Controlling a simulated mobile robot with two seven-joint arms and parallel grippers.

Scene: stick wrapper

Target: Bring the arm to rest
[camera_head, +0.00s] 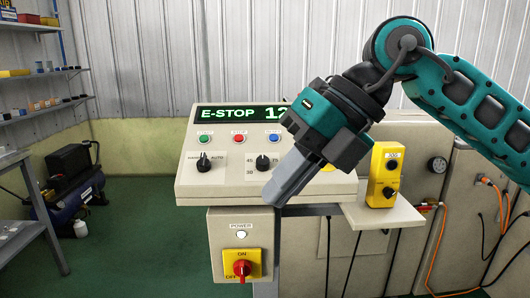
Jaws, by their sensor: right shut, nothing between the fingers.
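My right arm (450,85) comes in from the right edge, teal and dark grey, bent over at the top. My right gripper (276,198) is shut and empty. Its fingers point down and left, in front of the lower right part of the control panel (222,190), and hide part of it. I cannot tell if they touch it. The panel's display (240,113) reads "E-STOP" and digits partly hidden by the gripper. My left gripper is not in view.
A yellow box with knobs (384,175) stands on a small shelf (385,214) right of the panel. A red switch on a yellow plate (241,266) is below. Orange and black cables hang at the right. A compressor (72,180) and shelves stand left; the green floor between is clear.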

